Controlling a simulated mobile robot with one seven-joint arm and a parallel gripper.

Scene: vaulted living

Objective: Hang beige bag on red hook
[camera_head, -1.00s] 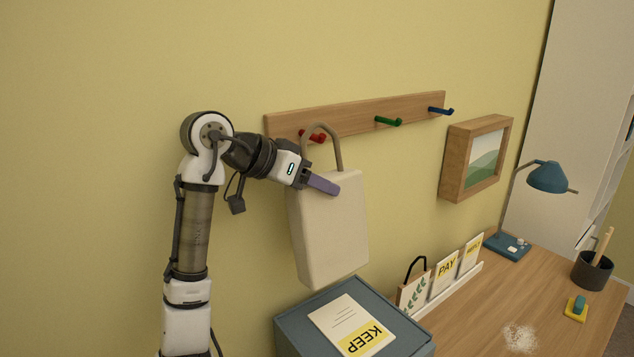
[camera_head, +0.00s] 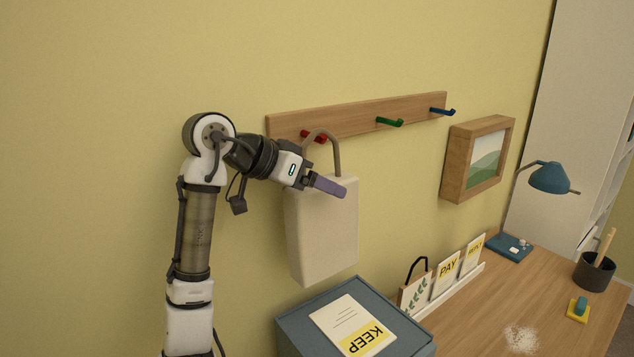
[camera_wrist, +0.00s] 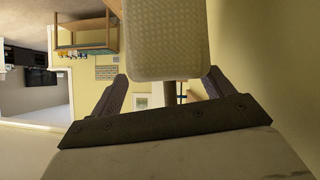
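The beige bag (camera_head: 322,235) hangs upright by the wall, its grey-brown handle loop (camera_head: 337,152) at the red hook (camera_head: 318,139). The loop's top overlaps the hook; whether it rests fully on it is hard to tell. My gripper (camera_head: 328,184) is in front of the bag's upper part, below the hook. In the wrist view, its two fingers (camera_wrist: 166,90) stand wide apart, with the handle (camera_wrist: 169,93) between them and clear of both. The bag's body (camera_wrist: 167,40) fills the top centre there.
The wooden rail (camera_head: 360,117) also carries a green hook (camera_head: 390,122) and a blue hook (camera_head: 443,111). A blue-grey box (camera_head: 300,326) with a KEEP card (camera_head: 352,325) stands below the bag. A framed picture (camera_head: 478,158) and a desk lamp (camera_head: 548,178) are to the right.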

